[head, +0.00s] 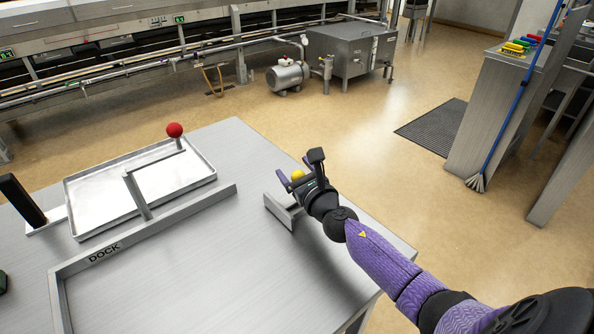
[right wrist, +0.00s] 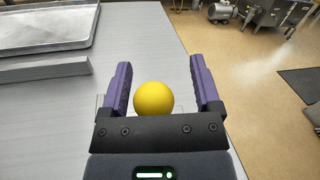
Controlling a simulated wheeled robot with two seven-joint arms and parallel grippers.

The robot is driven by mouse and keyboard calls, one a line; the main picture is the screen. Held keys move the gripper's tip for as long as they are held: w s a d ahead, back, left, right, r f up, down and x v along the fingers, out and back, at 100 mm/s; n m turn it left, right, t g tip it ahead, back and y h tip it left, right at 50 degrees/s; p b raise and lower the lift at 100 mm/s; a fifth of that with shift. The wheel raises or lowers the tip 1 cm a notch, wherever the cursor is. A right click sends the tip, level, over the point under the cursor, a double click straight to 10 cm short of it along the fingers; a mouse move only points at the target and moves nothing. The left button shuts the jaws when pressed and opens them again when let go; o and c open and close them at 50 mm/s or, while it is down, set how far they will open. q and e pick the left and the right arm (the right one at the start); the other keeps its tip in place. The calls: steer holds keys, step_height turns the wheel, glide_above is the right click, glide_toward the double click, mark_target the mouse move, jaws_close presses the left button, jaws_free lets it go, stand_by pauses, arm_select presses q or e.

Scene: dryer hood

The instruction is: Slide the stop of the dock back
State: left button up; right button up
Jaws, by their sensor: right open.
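The dock (head: 146,238) is a raised metal rail frame marked DOCK on the grey table. At its right end stands a metal stop (head: 281,213), a bracket with a yellow ball knob (head: 297,175). My right gripper (head: 300,167) is at the knob, open. In the right wrist view the yellow knob (right wrist: 154,99) sits between the two purple fingers, close to the palm, with gaps on both sides. The knob's stem is hidden there by the gripper. My left gripper is not in view.
A shallow metal tray (head: 88,212) lies behind the dock rail, with a bent bar and red ball (head: 175,130) above it. A black upright handle (head: 22,200) stands at the left. The table (head: 205,275) is bare in front of the rail.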

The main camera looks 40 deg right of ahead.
steer(key=s, duration=0.6)
steer(key=s+a+p, duration=0.1)
steer(key=s, duration=0.3)
steer(key=shift+a, duration=0.1)
